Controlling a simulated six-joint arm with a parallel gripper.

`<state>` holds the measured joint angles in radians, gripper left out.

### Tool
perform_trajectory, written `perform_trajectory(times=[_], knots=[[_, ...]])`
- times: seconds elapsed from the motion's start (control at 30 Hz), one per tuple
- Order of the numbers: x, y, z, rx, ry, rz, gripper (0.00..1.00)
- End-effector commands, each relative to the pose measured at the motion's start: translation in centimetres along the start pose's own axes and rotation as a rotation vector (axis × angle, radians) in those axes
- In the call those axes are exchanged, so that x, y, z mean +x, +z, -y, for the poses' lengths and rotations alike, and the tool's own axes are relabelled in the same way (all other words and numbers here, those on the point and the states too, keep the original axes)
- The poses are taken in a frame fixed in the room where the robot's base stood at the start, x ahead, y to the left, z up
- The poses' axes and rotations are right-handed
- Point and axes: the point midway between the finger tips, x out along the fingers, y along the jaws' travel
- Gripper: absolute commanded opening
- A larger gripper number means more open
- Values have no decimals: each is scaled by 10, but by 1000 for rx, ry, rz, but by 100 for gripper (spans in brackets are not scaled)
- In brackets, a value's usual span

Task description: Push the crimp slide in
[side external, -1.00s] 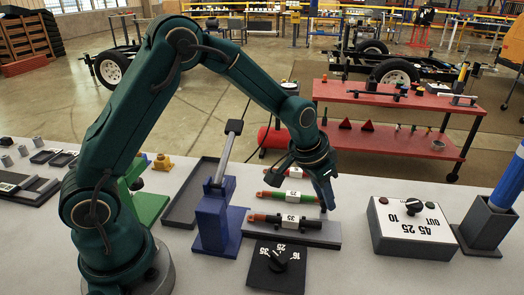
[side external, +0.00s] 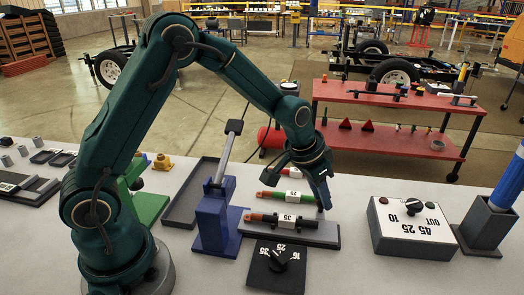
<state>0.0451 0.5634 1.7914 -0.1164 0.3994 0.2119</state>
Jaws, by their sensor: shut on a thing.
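My gripper (side external: 322,196) points down over the right end of a grey plate (side external: 328,236). Its jaws are shut on a small dark upright part at the right end of the front row, which looks like the knob of the crimp slide; the fingers hide most of it. In front lies a dark bar with the label 35 (side external: 291,218) and a copper-brown left end (side external: 262,217). That end points at the blue crimp stand (side external: 211,222), which has a raised grey lever with a black grip (side external: 234,127).
A black dial plate (side external: 262,284) lies in front. A white dial box (side external: 412,240) and a blue cylinder (side external: 509,180) in a dark stand are to the right. A dark tray (side external: 183,205) lies behind the stand.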

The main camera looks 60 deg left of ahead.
Motion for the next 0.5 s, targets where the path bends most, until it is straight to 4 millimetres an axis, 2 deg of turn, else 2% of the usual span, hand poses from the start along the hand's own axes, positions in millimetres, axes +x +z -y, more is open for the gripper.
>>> perform_trajectory(times=[0.3, 0.5], knots=[[-15, 33, 25, -6, 4, -2, 0], [-22, 48, 37, -4, 2, -3, 0]])
